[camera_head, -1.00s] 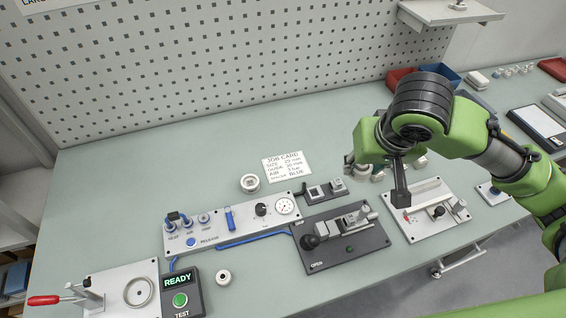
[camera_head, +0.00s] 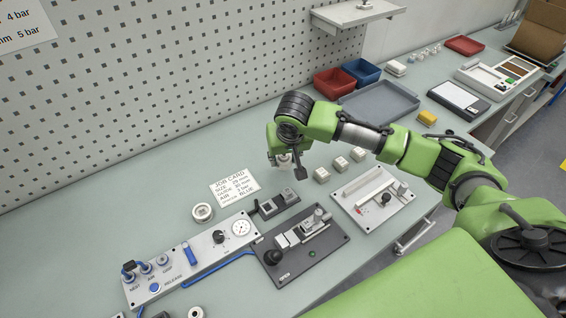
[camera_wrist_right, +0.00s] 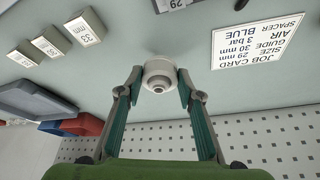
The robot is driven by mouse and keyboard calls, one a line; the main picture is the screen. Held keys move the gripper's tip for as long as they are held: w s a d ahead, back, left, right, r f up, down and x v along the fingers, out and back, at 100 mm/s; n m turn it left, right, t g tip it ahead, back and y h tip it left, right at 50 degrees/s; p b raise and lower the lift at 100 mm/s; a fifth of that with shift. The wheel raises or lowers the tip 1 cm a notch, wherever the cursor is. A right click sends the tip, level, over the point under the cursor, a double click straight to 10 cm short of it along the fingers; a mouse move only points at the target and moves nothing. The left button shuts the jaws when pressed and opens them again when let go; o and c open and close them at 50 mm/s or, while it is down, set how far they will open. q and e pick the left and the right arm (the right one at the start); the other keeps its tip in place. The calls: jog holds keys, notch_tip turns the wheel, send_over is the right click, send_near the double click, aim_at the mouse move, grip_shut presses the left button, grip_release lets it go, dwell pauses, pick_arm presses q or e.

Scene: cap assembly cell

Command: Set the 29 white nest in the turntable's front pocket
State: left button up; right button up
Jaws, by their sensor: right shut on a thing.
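My right gripper (camera_head: 284,168) points down over the table, to the right of the job card. In the right wrist view its two fingers (camera_wrist_right: 160,92) are shut on a round white nest (camera_wrist_right: 159,76) with a stepped hub. In the head view the nest (camera_head: 284,158) shows only partly between the fingers. I cannot tell whether it touches the table, and no size mark can be read on it. I cannot make out a turntable or its front pocket in either view. My left gripper is not in view.
The job card (camera_head: 233,187) lies to the left. Labelled blocks (camera_head: 340,163) stand to the right. A white ring (camera_head: 203,212), a gauge panel (camera_head: 190,262), a dark clamp plate (camera_head: 292,262) and a light fixture plate (camera_head: 387,212) occupy the front. A grey tray (camera_head: 381,102) and bins are behind.

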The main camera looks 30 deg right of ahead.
aim_at(283, 166)
jog(key=shift+w+f, duration=0.4)
jog(key=shift+f, duration=0.1)
notch_tip(283, 166, down, 3)
jog(key=shift+w+d+r+p, duration=0.1)
jog(key=shift+w+d+p, duration=0.05)
jog(key=shift+p, duration=0.55)
jog(key=shift+f, duration=0.4)
jog(key=shift+f, duration=0.1)
jog(key=o, duration=1.1)
